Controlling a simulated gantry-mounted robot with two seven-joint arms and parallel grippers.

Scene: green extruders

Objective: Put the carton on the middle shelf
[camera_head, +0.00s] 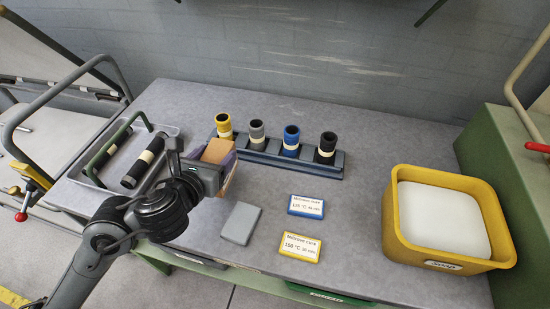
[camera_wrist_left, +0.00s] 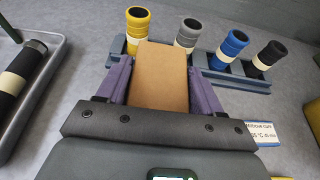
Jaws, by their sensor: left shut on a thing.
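The brown carton (camera_head: 217,150) is held by my left gripper (camera_head: 221,165) above the left part of the grey worktable. In the left wrist view the carton (camera_wrist_left: 160,80) sits between the two purple fingers of the left gripper (camera_wrist_left: 163,92), which is shut on its sides. The gripper body hides the carton's near end. The carton is in front of the holder with the coloured rollers. I cannot make out a middle shelf in either view. My right gripper is not in view.
A blue-grey holder (camera_head: 262,157) bears yellow, grey, blue and black rollers. A tray (camera_head: 167,130) with black rollers is at left. A grey block (camera_head: 240,223), a blue sign (camera_head: 306,206) and a yellow sign (camera_head: 301,247) lie in front. A yellow bin (camera_head: 462,266) stands at right.

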